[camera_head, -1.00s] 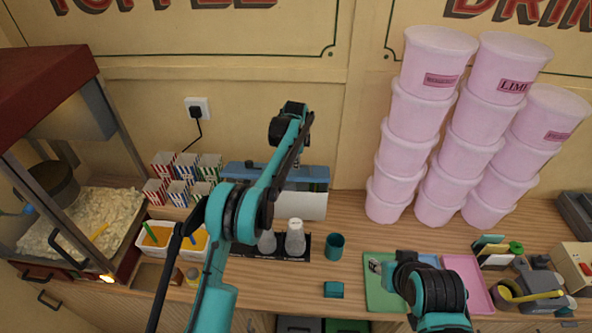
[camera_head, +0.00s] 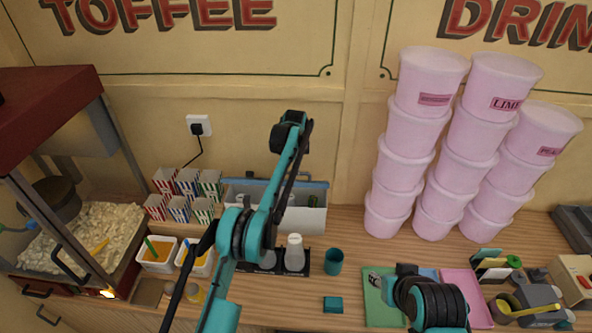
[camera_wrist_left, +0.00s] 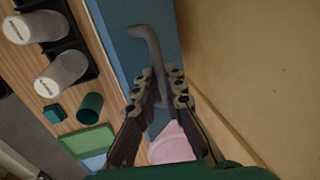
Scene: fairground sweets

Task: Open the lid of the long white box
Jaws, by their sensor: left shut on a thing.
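The long white box (camera_head: 312,219) stands on the counter against the wall, partly behind my left arm. Its blue lid (camera_head: 318,184) is tipped up at the back, and dark and pale things show inside the box. In the left wrist view the blue lid (camera_wrist_left: 120,18) runs beneath the fingers, with its bent grey handle (camera_wrist_left: 150,42). My left gripper (camera_wrist_left: 162,88) is shut on this handle. In the head view the left gripper is hidden behind its own arm. My right arm is at the lower right; its gripper does not show clearly.
Bottles (camera_head: 294,254) in a black rack and a teal cup (camera_head: 333,261) stand in front of the box. Striped cartons (camera_head: 187,182) are close on its left. Tall stacks of pink tubs (camera_head: 411,132) stand to the right. A green board (camera_head: 380,308) lies near the right arm.

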